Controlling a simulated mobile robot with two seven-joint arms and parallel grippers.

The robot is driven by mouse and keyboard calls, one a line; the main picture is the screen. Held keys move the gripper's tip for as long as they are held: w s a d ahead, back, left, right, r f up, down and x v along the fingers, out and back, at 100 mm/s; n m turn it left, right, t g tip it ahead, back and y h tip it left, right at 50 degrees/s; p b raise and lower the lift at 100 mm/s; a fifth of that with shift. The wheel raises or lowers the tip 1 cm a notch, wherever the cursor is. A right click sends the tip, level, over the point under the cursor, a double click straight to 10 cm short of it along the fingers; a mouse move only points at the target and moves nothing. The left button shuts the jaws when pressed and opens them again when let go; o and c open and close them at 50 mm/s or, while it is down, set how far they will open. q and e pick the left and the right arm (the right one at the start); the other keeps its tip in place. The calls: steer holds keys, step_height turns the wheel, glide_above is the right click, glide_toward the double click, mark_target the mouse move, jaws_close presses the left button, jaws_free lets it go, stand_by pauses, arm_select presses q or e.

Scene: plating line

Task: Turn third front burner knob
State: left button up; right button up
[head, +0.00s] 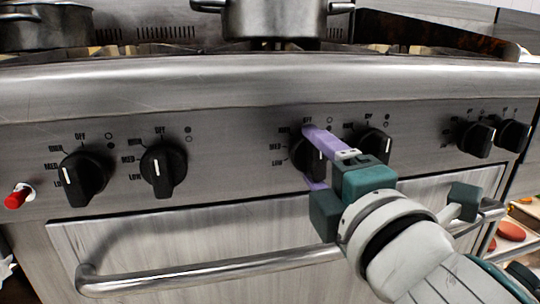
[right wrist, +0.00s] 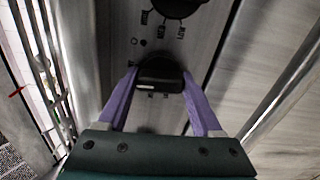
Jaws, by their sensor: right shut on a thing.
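The third front burner knob (head: 303,157), counted from the left, is black and round with a raised grip bar, on the steel stove front. My right gripper (head: 309,155) is shut on it, one purple finger above and one below. The right wrist view shows the knob (right wrist: 158,75) between the two purple fingers of the right gripper (right wrist: 159,78). The knob's right side is hidden by the gripper in the head view, and I cannot tell where its pointer stands. My left gripper is not in view.
Other black knobs (head: 163,168) (head: 374,147) stand on both sides; the nearest on the right is close to my gripper. An oven handle (head: 210,270) runs below. A red button (head: 16,198) is at far left. A pot (head: 275,18) stands on the stove top.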

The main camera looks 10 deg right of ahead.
steer(key=shift+m, duration=0.6)
steer(key=o, duration=1.3)
steer(key=shift+s, duration=0.1)
steer(key=shift+s, duration=0.2)
steer(key=shift+s+d+p, duration=0.15)
steer(key=shift+s+p, duration=0.35)
steer(key=shift+s, duration=4.2)
